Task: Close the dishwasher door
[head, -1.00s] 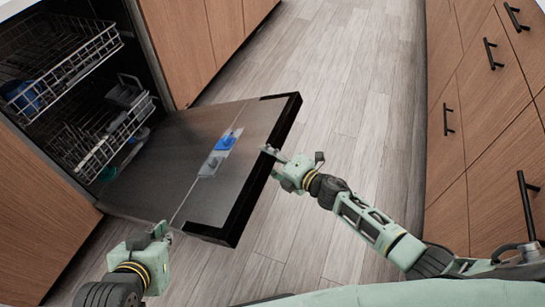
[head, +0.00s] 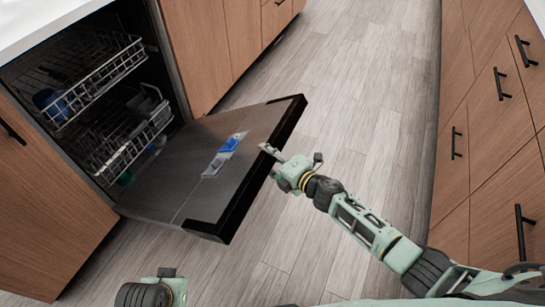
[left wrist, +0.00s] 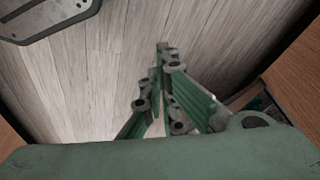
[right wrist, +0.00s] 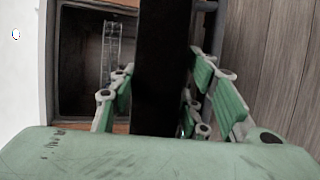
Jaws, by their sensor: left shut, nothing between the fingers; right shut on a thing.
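The dishwasher door (head: 190,195) is lowered partway and slopes out from the dishwasher in the head view, its inner face up with a blue-lidded dispenser (head: 226,149) on it. My right gripper (head: 268,150) is at the door's outer edge. In the right wrist view its fingers (right wrist: 160,95) stand on either side of the dark door edge (right wrist: 165,70), gripping it. My left gripper (left wrist: 160,70) is shut and empty above the floor in the left wrist view. In the head view only part of my left wrist shows at the bottom, away from the door.
The dishwasher's upper rack (head: 90,85) and lower rack (head: 125,140) sit inside the tub, with a blue item (head: 48,102) in the upper one. Drawers with black handles (head: 502,84) line the right side. The wooden floor (head: 345,90) between is clear.

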